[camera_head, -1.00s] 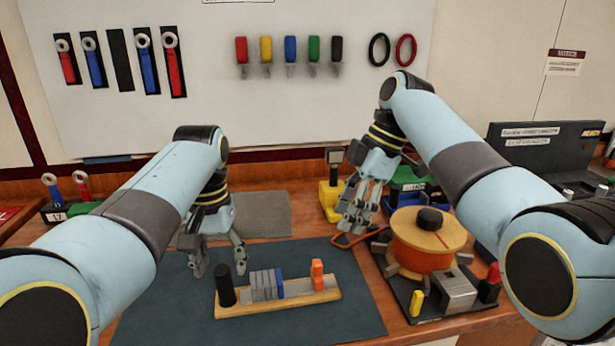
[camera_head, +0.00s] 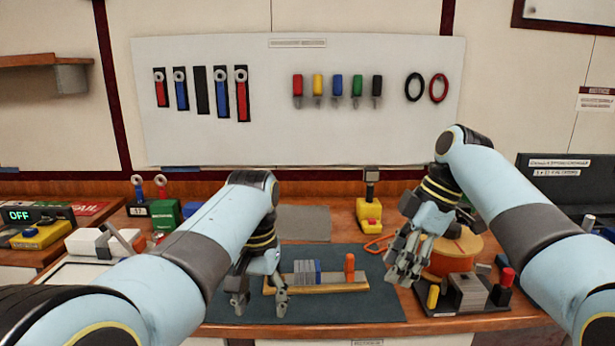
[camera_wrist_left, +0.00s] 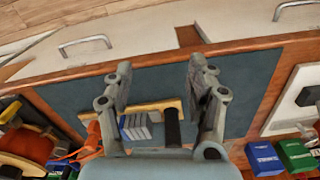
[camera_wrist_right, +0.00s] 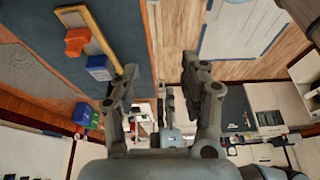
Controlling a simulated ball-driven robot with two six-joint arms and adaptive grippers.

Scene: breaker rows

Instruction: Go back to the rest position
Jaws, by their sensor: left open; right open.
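My left gripper (camera_head: 261,302) is open and empty, pointing down in front of the left end of the wooden rail (camera_head: 325,288) on the dark mat (camera_head: 355,309). The rail holds several grey breakers (camera_head: 303,272), a blue one (camera_head: 318,271) and an orange one (camera_head: 349,266). The left gripper hides the black end post in the head view; the post shows in the left wrist view (camera_wrist_left: 172,130). My right gripper (camera_head: 402,268) is open and empty, near the mat's right edge, left of the orange spool (camera_head: 450,260). In the right wrist view, nothing is between its fingers.
A yellow stand (camera_head: 368,213) is behind the mat. A wall board (camera_head: 400,137) carries tools and rings. A side bench with an OFF display (camera_head: 20,215) is at left.

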